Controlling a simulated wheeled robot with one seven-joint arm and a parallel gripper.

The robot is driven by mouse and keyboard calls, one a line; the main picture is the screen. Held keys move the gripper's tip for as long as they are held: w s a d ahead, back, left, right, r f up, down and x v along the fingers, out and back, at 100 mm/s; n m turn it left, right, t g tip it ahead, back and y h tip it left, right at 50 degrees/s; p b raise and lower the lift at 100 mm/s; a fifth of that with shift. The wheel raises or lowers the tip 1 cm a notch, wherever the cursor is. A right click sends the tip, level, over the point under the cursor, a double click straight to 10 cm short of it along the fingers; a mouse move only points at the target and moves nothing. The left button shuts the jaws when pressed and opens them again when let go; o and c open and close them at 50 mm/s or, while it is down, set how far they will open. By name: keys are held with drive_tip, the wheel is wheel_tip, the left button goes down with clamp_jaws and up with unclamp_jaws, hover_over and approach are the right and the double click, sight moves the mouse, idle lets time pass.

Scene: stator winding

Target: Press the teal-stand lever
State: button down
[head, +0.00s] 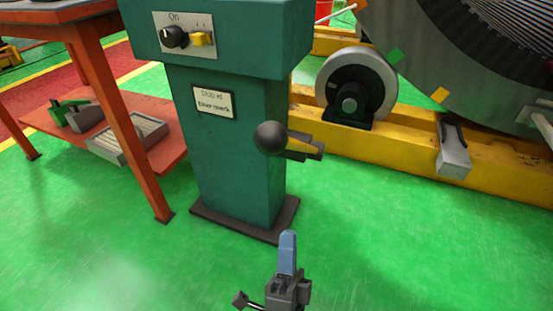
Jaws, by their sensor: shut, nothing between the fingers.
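The teal stand (231,165) rises left of the middle of the head view on a dark base plate. A lever with a round black knob (270,138) shows at its right side. Dark arms with a yellow part (305,144) extend right from the knob. My gripper (288,238), grey with blue fingers, is at the bottom centre. It is shut and empty, below the black knob in the picture and apart from it. Its distance in depth is unclear.
An orange table (112,105) with a low shelf holding tools and a grey tray (128,138) stands at left. A yellow frame (484,176) with a roller (357,84) and a large round stator (440,60) fill the upper right. The green floor (420,250) is clear at lower right.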

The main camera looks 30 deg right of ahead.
sight(303, 147)
drive_tip(key=shift+w+a+r+m+h, duration=0.15)
drive_tip(key=shift+w+m+h, duration=0.35)
drive_tip(key=x, duration=1.4)
drive_tip(key=shift+w, duration=0.15)
